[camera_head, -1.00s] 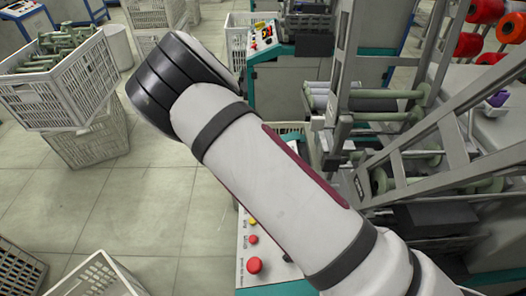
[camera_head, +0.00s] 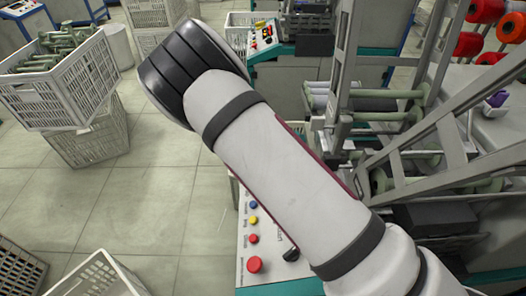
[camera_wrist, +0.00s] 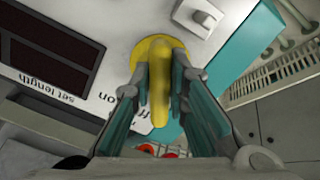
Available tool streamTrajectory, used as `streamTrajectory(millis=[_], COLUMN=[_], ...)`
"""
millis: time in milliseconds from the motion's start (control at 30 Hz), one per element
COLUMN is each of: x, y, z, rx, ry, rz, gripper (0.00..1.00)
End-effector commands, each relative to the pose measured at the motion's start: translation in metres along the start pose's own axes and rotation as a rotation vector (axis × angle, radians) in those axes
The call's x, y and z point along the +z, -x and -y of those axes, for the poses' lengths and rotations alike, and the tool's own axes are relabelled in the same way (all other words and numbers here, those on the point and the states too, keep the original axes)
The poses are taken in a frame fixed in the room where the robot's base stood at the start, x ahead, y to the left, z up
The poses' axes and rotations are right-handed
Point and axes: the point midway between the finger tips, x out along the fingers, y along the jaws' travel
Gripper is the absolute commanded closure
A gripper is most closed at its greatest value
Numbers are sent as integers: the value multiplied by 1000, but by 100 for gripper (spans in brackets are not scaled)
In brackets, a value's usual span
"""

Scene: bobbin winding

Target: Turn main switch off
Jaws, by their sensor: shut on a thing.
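The main switch (camera_wrist: 159,48) shows in the wrist view as a yellow round base with a long yellow handle, on a light panel marked "on" and "off". The handle points down the picture, toward the palm. My gripper (camera_wrist: 161,85) has its teal-sided fingers on both sides of the handle, shut on it. In the head view my arm hides the gripper and the switch.
Left of the switch is a dark display (camera_wrist: 50,50) above a "set length" label. In the head view, a panel has coloured buttons, including a red button (camera_head: 254,264), and a black knob (camera_head: 291,254). A crate of bobbins (camera_head: 62,92) stands left; machine frames stand right.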

Motion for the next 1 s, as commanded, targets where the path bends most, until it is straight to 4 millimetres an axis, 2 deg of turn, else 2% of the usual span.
streamTrajectory(millis=[33, 100, 400, 533, 667, 1000], x=[0, 0, 0, 0, 0, 0], y=[1, 1, 1, 9, 28, 95], z=[1, 1, 0, 1, 1, 1], rx=[-3, -3, -1, -3, -5, -5], ry=[3, 2, 0, 0, 0, 1], rz=[-1, -1, -1, 0, 0, -1], gripper=[80, 65, 65, 65, 65, 65])
